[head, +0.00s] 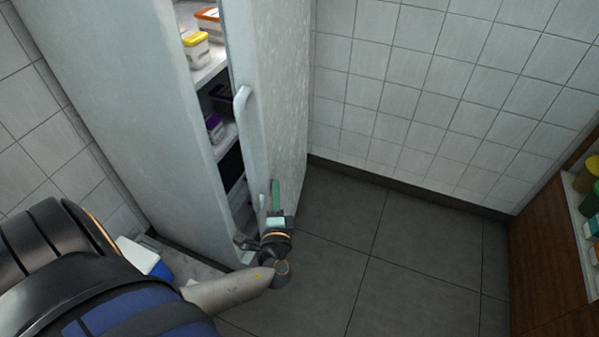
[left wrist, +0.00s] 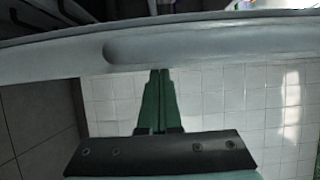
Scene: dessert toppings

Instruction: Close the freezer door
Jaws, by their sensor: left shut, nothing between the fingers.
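The freezer (head: 130,90) is a tall grey-white cabinet at the left of the head view. Its door (head: 275,90) stands partly open, with a gap showing the shelves inside. A long pale handle (head: 242,115) runs down the door. My left gripper (head: 275,188), with green fingers, is shut and empty by the lower part of the door. In the left wrist view, its closed fingers (left wrist: 160,80) point at a pale grey band of the door (left wrist: 60,63). I cannot tell whether they touch it. My right gripper is not in view.
Tubs with yellow (head: 196,39) and purple (head: 214,122) lids stand on the freezer shelves. A blue and white box (head: 150,260) is on the floor at the lower left. A wooden shelf unit (head: 550,225) stands at the right. The dark tiled floor (head: 400,260) between is clear.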

